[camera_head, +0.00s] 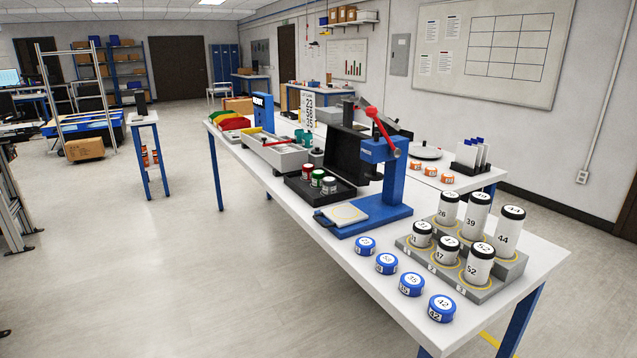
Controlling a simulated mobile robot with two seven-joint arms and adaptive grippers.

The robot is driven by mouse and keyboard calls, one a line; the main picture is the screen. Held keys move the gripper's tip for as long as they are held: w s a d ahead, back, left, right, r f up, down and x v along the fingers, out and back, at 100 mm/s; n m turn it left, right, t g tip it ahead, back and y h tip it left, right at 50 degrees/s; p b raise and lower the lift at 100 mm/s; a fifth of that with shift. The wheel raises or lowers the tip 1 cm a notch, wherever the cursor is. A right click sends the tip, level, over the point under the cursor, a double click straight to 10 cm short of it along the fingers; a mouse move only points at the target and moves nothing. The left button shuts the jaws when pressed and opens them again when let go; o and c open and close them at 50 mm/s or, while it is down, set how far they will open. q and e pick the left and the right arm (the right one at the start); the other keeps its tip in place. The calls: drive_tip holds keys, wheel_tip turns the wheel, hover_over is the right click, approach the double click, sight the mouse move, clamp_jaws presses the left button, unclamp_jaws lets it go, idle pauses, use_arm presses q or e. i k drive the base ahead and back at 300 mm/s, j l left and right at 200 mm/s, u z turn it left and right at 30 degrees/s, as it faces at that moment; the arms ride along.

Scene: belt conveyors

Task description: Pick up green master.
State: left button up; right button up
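The green master (318,178) looks like a small cylinder with a green band. It stands upright in a dark tray (341,196) near the middle of the white table. A similar red-banded piece (307,171) stands to its left and a grey-white piece (329,186) to its right, both close to it. Neither of my grippers is in the camera_head view.
A blue press (385,182) with a red lever stands just right of the tray. Several blue-rimmed discs (411,284) line the table's front edge. A grey stepped rack (487,291) holds numbered black-capped cylinders. The floor left of the table (200,270) is clear.

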sight(317, 175)
drive_tip(key=i+j+z, duration=0.2)
drive_tip(key=z, duration=0.95)
drive_tip(key=j+z, duration=0.7)
drive_tip(key=j, duration=0.2)
drive_tip(key=k+j+z, duration=0.1)
drive_tip(key=j+z, duration=0.3)
drive_tip(key=j, duration=1)
drive_tip(key=k+j+z, duration=0.1)
drive_tip(key=j, duration=0.3)
drive_tip(key=k+j, duration=0.15)
drive_tip(key=j, duration=0.65)
drive_tip(key=k+j+z, duration=0.1)
drive_tip(key=j, duration=0.3)
drive_tip(key=k, duration=0.05)
